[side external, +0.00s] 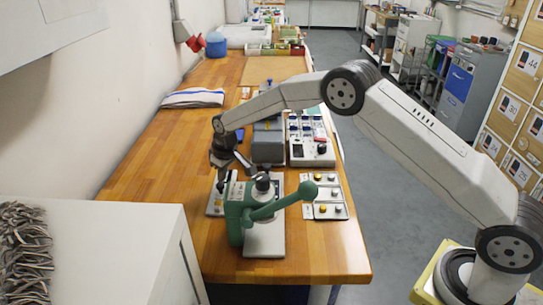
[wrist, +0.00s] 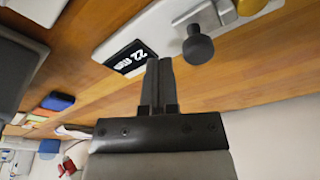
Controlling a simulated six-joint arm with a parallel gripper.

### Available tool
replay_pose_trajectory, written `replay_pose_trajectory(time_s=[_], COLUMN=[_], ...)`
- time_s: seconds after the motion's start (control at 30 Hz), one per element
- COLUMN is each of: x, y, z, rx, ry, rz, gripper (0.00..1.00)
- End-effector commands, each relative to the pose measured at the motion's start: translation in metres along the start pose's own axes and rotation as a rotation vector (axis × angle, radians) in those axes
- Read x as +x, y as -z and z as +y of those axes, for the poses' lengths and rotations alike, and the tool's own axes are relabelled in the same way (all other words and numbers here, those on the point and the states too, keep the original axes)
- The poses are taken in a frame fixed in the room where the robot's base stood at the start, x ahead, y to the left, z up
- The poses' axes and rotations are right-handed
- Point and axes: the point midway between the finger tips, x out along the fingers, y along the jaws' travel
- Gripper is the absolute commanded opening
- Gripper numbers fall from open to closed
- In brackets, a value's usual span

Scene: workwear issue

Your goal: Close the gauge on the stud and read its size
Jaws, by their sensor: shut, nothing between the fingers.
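The gauge (wrist: 165,28) shows in the wrist view as a pale plate with a black display (wrist: 128,57); its white characters are turned round and look like "22 mm". A dark round knob (wrist: 198,47) stands on a metal block on the plate. A brass-coloured piece (wrist: 250,5), possibly the stud, is cut off by the top edge. My gripper (wrist: 158,68) is shut and empty, its tips beside the display and left of the knob. In the side view my gripper (side external: 221,186) hangs over the pale gauge plate, behind the green press; contact cannot be told.
Button panels (side external: 330,200) and a control box (side external: 312,150) lie to the right. A folded cloth (side external: 193,98) lies further back. The wooden bench (side external: 150,160) is clear at left.

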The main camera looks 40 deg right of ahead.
Motion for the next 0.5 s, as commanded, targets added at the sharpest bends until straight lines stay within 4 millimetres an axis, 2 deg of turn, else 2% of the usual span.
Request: replay_pose_trajectory(time_s=[0.5], x=[-0.029], y=[0.006], z=[0.000], rx=[0.000], ry=[0.000], rz=[0.000], gripper=[0.00])
